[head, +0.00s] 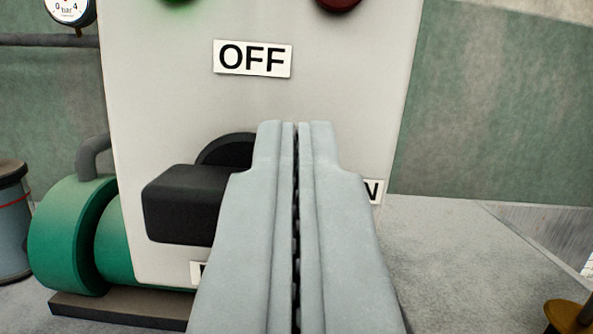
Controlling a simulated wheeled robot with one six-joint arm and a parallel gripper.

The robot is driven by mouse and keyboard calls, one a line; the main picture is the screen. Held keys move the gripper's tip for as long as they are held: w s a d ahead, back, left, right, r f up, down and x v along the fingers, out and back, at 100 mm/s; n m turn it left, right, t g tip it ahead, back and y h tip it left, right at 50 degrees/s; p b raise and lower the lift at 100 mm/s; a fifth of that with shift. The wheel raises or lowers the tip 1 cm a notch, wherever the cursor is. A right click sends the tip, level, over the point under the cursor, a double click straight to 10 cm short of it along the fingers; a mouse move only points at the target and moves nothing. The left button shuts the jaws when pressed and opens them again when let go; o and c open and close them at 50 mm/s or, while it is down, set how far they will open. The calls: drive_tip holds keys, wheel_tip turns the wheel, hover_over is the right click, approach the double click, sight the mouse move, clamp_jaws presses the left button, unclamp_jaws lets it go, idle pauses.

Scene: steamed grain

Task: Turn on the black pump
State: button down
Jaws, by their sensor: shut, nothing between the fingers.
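A light grey control panel (330,75) fills the middle of the view. A black rotary switch handle (180,205) sticks out of its lower part, its blocky grip to the left, with part of a dark round base behind it. An OFF label (252,58) is above the switch. No black pump shows.
A green pump (70,235) stands behind the panel at left, beside a grey-blue canister (12,220). A green lamp (182,8) and a dark red lamp (338,4) are at the top. A pressure gauge (68,10) is top left. A brass-coloured part (568,315) is bottom right.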

drive_tip(key=shift+r, duration=1.85)
drive_tip(key=shift+s, duration=0.25)
drive_tip(key=v, duration=0.9)
drive_tip(key=shift+s+a, duration=0.15)
drive_tip(key=shift+s, duration=0.05)
drive_tip(key=shift+s, duration=0.1)
drive_tip(key=s+a+r+m+g+h, duration=0.15)
drive_tip(key=s+r, duration=0.25)
drive_tip(key=s, duration=1)
drive_tip(key=s+a+r+g, duration=0.1)
drive_tip(key=s+r+g, duration=0.15)
drive_tip(key=s, duration=1.15)
drive_tip(key=s+f, duration=0.2)
drive_tip(key=s, duration=1.1)
drive_tip(key=shift+a+y, duration=0.15)
drive_tip(key=shift+y, duration=0.2)
